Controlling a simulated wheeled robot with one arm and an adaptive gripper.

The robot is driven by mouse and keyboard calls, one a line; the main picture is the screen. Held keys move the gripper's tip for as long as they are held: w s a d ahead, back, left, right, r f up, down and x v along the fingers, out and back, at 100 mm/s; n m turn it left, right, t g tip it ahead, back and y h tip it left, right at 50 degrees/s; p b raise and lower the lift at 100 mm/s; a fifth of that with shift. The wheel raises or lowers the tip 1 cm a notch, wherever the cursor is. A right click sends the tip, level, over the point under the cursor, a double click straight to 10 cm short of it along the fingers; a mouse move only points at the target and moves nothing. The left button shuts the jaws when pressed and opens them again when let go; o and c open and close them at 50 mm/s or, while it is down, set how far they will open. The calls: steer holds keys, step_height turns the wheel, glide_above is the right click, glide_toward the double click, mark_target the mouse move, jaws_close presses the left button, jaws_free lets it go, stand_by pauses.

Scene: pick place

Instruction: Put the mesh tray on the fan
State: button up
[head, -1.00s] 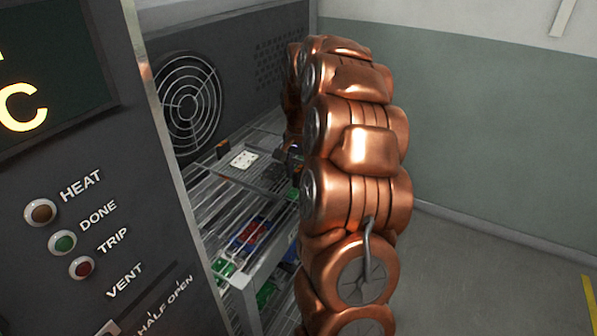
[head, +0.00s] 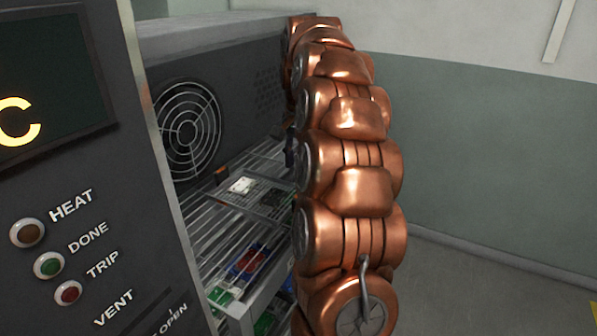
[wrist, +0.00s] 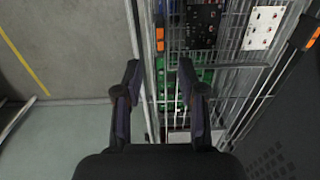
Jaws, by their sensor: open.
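The fan (head: 187,132) is a round silver grille on the side of a dark housing in the head view. The mesh tray (head: 236,207) lies below and right of it on a wire rack, carrying a white board and a dark board. In the wrist view the mesh tray (wrist: 229,42) is ahead of the fingers, with orange pieces at its sides. My gripper (wrist: 159,72) is open, with nothing seen between its fingers. In the head view my arm hides most of it. I cannot tell whether it touches the tray.
A panel with lamps (head: 68,292) and a screen stands close on the left. Green, blue and red boards (head: 248,262) lie on a lower level of the wire rack (head: 205,250). Open floor (head: 480,285) and a wall lie to the right.

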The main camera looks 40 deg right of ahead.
steer(key=shift+r, duration=0.35)
steer(key=s+a+f+n, duration=0.1)
steer(key=s+a+n, duration=0.2)
steer(key=a, duration=0.4)
steer(key=s+a+f+n+g, duration=0.1)
steer(key=s+a+n, duration=0.15)
steer(key=a, duration=0.35)
steer(key=s+a+f+n, duration=0.1)
steer(key=s+a+n, duration=0.15)
steer(key=a, duration=0.45)
steer(key=s+a+f+n, duration=0.3)
steer(key=s+a+f, duration=0.1)
steer(key=s, duration=0.6)
steer(key=s+a+f+n+g, duration=0.1)
steer(key=s+a+f+n, duration=0.2)
steer(key=s, duration=0.7)
steer(key=a+f, duration=0.2)
steer(key=a, duration=0.1)
steer(key=shift+s+a+f, duration=0.2)
steer(key=shift+s+f, duration=0.05)
steer(key=shift+s, duration=0.05)
